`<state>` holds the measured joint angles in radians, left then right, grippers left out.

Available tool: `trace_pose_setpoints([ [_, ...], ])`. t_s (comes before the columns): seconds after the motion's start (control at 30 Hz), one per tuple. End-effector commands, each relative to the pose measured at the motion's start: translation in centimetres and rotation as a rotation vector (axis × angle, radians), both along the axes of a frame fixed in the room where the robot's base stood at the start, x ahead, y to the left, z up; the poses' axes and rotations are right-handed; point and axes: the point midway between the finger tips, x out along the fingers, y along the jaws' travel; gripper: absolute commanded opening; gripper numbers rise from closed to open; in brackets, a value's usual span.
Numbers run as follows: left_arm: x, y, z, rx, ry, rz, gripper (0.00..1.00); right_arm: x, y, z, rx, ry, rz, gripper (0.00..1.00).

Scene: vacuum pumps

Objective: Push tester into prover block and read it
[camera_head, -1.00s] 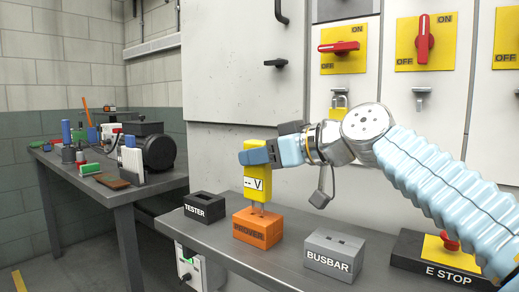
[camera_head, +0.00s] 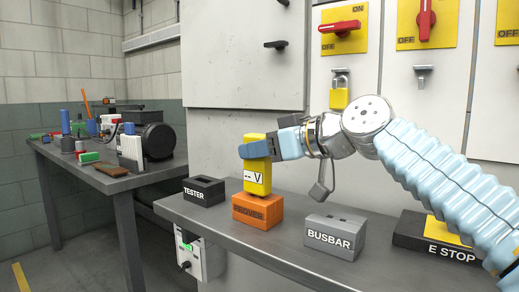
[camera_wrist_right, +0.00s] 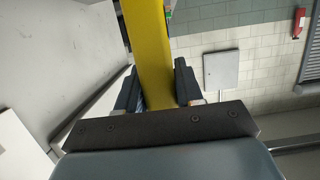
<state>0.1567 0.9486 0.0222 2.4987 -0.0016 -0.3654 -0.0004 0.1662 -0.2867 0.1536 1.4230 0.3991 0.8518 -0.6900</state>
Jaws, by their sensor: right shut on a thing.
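The yellow tester (camera_head: 257,184) stands upright on the orange prover block (camera_head: 258,212), its lower end down at the block's top. Its prongs do not show now. Its display reads "-- V". My right gripper (camera_head: 256,150) is shut on the tester's upper part. In the right wrist view, the yellow tester (camera_wrist_right: 149,50) runs between the two dark fingers (camera_wrist_right: 158,88). My left gripper is not in view.
The black tester holder (camera_head: 204,190) stands empty to the left of the prover block. The grey busbar block (camera_head: 334,237) and an E stop box (camera_head: 437,240) stand to the right. A cabinet with red switches (camera_head: 341,27) rises behind. A cluttered bench (camera_head: 118,184) is at left.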

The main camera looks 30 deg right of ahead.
Motion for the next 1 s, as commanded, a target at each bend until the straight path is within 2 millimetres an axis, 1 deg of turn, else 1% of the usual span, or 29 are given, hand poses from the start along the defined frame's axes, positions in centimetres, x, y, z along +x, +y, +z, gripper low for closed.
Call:
trace_pose_setpoints([
  [0.07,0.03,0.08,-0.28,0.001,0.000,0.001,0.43,-0.01,0.00,-0.23,0.000,-0.001,0.000,0.00],
  [0.5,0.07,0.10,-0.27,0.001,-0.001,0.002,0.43,-0.02,-0.01,-0.22,0.000,-0.001,0.000,0.00],
  [1.0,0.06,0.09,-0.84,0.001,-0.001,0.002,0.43,-0.01,0.00,-0.76,0.000,-0.001,0.000,0.00],
])
